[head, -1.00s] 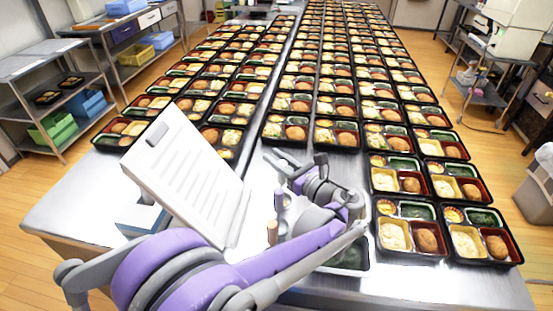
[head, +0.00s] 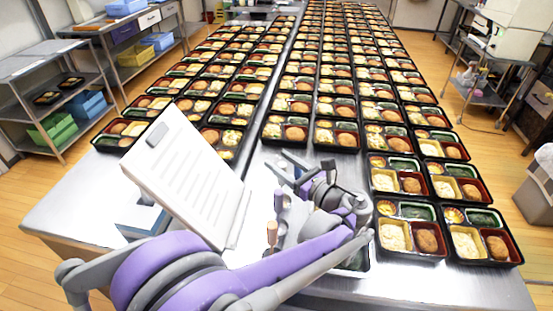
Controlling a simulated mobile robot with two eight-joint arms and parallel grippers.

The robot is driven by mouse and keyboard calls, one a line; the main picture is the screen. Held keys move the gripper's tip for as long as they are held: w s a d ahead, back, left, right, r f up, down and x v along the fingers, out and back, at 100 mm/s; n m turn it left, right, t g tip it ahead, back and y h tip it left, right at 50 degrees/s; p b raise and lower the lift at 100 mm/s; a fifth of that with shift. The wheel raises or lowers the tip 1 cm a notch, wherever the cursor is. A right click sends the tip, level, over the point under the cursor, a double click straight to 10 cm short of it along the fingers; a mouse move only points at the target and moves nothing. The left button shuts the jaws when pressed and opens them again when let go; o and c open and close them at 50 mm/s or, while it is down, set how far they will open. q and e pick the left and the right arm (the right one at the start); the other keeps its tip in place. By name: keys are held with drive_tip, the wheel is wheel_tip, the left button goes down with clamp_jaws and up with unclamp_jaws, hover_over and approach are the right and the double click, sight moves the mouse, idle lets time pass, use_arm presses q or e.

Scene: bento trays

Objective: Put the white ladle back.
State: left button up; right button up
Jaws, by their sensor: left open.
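My left gripper (head: 298,168) is open above the steel table (head: 85,195), in the gap in front of the nearest bento trays. It appears empty. My left arm comes in from the lower left and covers much of the table's front. I cannot make out the white ladle. Two short upright handle-like ends, one of them wood-coloured (head: 272,233), show just left of the gripper's wrist. A container (head: 352,268) under the forearm is mostly hidden. My right gripper is not in view.
Rows of filled bento trays (head: 408,240) cover the table's back and right. A white slotted board or stand (head: 185,180) rises left of the gripper, with a blue-and-white box (head: 140,215) beside it. The table's left front corner is clear.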

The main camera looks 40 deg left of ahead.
use_arm(q)
drive_tip(key=s+d, duration=0.1)
drive_tip(key=d, duration=0.9)
drive_tip(key=shift+s, duration=0.3)
